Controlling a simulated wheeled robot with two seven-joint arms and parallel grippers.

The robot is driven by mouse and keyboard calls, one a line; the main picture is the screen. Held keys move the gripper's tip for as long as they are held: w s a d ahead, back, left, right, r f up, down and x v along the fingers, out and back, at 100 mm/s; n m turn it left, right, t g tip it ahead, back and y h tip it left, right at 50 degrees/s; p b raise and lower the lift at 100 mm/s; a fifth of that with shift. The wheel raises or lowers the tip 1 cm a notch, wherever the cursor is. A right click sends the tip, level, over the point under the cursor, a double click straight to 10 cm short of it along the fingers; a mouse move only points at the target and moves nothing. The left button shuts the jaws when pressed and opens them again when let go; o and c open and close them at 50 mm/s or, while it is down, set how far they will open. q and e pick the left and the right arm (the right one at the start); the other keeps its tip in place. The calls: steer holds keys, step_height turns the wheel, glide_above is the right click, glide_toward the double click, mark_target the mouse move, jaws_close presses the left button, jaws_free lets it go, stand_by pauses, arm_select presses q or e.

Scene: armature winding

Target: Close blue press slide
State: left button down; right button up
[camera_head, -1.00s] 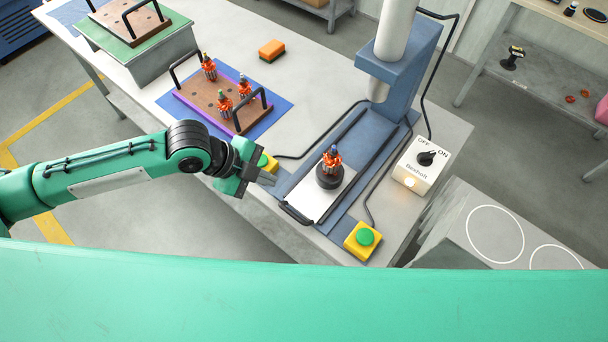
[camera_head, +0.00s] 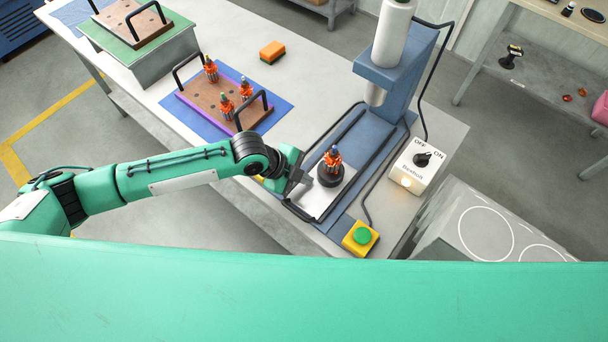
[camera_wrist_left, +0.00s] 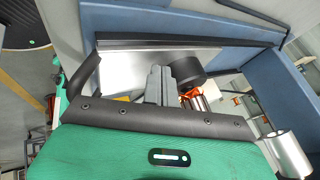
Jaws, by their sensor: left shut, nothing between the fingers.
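The blue press (camera_head: 398,85) stands on the table at centre right. Its slide, a pale metal plate (camera_head: 322,202) with a black handle (camera_head: 298,213) at the front end, is pulled out towards me. An armature with orange windings (camera_head: 333,158) stands upright in a black round holder (camera_head: 330,178) on the plate. My left gripper (camera_head: 304,182) is shut and empty at the left of the plate, near the handle; I cannot tell if it touches. In the left wrist view its closed fingers (camera_wrist_left: 158,84) show in front of the plate (camera_wrist_left: 122,76). My right gripper is not in view.
A yellow box with a green button (camera_head: 361,237) sits at the table's front edge. A switch box (camera_head: 415,168) stands right of the press. A brown rack (camera_head: 212,103) with several armatures and an orange sponge (camera_head: 272,51) are farther back left.

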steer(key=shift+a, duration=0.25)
